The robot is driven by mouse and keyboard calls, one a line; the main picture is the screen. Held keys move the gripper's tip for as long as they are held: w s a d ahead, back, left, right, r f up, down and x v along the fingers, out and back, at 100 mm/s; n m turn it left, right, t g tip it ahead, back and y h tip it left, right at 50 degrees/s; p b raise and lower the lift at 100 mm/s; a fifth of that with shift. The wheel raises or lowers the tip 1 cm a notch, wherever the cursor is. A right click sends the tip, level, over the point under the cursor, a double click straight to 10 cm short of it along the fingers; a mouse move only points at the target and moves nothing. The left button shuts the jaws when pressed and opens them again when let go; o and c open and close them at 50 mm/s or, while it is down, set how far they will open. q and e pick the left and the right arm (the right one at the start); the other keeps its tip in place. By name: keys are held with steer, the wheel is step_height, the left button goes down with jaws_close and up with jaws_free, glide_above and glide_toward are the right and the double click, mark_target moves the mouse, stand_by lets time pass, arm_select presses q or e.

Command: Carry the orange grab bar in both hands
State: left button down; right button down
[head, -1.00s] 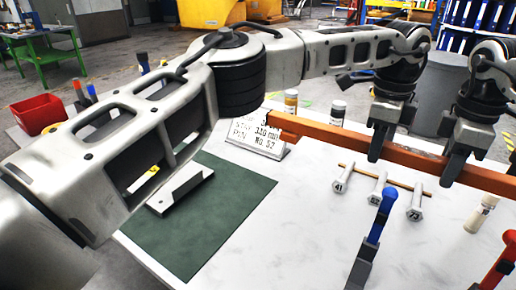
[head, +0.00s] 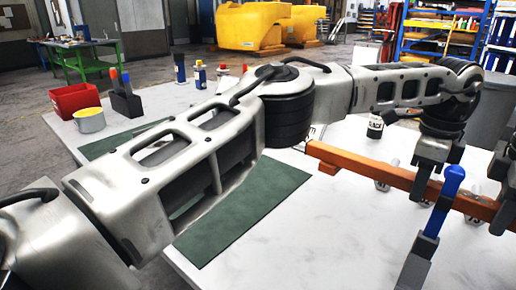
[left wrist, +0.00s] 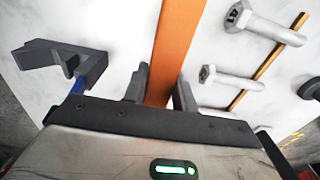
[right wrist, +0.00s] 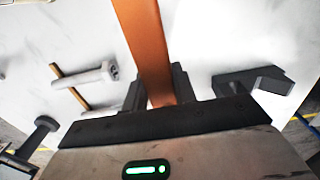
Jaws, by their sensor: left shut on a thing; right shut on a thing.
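The orange grab bar (head: 355,166) runs from the middle of the head view to its right edge, above the white table. My left gripper (head: 430,182) is shut around it. My right gripper (head: 504,212) is shut around it further right, partly cut off by the frame. The bar (left wrist: 176,45) passes between the fingers of my left gripper (left wrist: 162,92) in the left wrist view. It (right wrist: 143,40) also passes between the fingers of my right gripper (right wrist: 160,90) in the right wrist view. The bar's right end is out of the head view.
A blue-handled clamp (head: 445,200) stands in front of the bar. Bolts (left wrist: 232,77) and a thin rod (left wrist: 262,70) lie below it.

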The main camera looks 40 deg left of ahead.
mark_target(476, 257)
stand_by(0.4)
